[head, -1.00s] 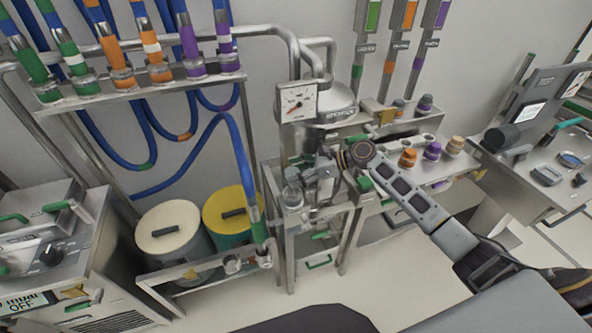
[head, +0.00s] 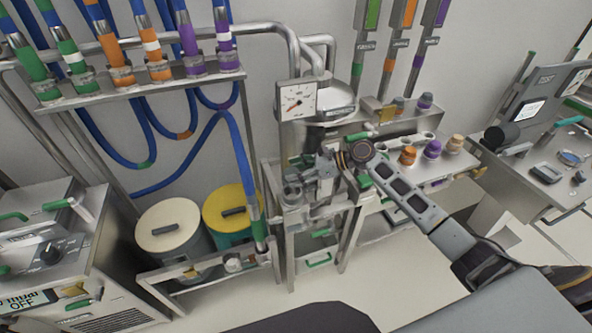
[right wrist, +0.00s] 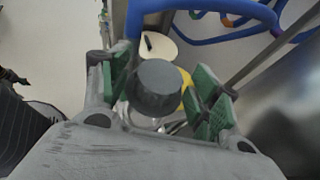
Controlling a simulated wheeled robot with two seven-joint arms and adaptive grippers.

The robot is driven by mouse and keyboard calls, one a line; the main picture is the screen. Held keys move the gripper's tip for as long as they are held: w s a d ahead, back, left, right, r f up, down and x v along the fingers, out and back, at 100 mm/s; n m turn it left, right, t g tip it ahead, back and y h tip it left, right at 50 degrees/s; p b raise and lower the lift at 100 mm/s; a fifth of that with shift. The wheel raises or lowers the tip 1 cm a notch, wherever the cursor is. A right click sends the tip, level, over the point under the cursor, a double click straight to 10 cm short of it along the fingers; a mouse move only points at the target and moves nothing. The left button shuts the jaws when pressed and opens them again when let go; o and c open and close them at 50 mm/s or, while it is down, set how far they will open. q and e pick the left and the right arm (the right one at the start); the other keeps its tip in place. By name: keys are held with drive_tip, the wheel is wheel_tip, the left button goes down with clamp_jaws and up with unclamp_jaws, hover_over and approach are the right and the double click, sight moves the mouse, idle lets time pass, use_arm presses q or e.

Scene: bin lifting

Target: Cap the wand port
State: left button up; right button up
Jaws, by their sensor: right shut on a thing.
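My right gripper (head: 322,172) reaches in from the right, over the small metal stand (head: 292,205) below the dial gauge. In the right wrist view, my right gripper (right wrist: 163,92) has its green-padded fingers on either side of a dark grey round cap (right wrist: 158,88), and it is shut on it. I cannot tell for certain which opening is the wand port. My left gripper is not in view.
A dial gauge (head: 296,101) stands behind the gripper. A shelf to the right holds orange (head: 408,155) and purple (head: 432,149) caps. A blue hose (head: 238,150) hangs at left, above white-lidded (head: 168,224) and yellow-lidded (head: 230,207) bins.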

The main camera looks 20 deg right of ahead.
drive_tip(key=shift+f, duration=0.95)
drive_tip(key=shift+f, duration=0.1)
drive_tip(key=shift+f, duration=0.9)
drive_tip(key=shift+f, duration=0.1)
drive_tip(key=shift+s+f, duration=0.1)
drive_tip(key=shift+f, duration=1.1)
idle(1.8)
drive_tip(key=o, duration=1.3)
drive_tip(key=shift+d+r, duration=0.1)
drive_tip(key=v, duration=1.1)
drive_tip(key=shift+d+r, duration=0.15)
drive_tip(key=shift+d, duration=0.15)
